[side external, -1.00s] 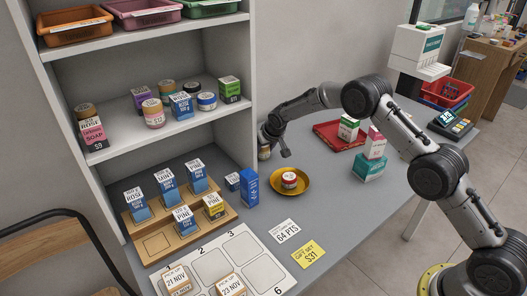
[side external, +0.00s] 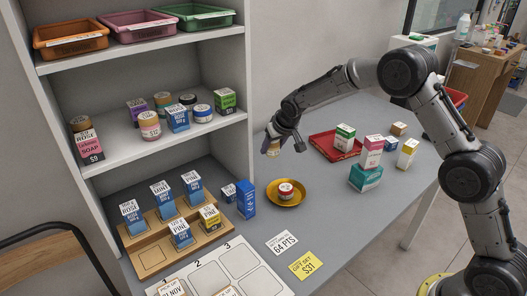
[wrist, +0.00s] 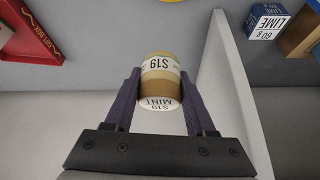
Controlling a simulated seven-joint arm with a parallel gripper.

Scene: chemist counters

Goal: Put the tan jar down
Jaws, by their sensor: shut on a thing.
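The tan jar (wrist: 160,78) is between the two fingers of my gripper (wrist: 160,100) in the wrist view. It has a tan lid and a white label reading S19 and MINT. My gripper is shut on it. In the side view my gripper (side external: 278,146) holds the jar (side external: 271,147) at the back of the grey counter, just right of the shelf unit's side panel. I cannot tell from the pictures how high its base is above the counter.
The shelf unit (side external: 250,110) stands close on the left. A gold dish (side external: 271,198) with a small red-and-white jar and a blue box (side external: 246,198) are nearer the front. A red tray (side external: 322,146) and several boxes are to the right. Bare counter lies between.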

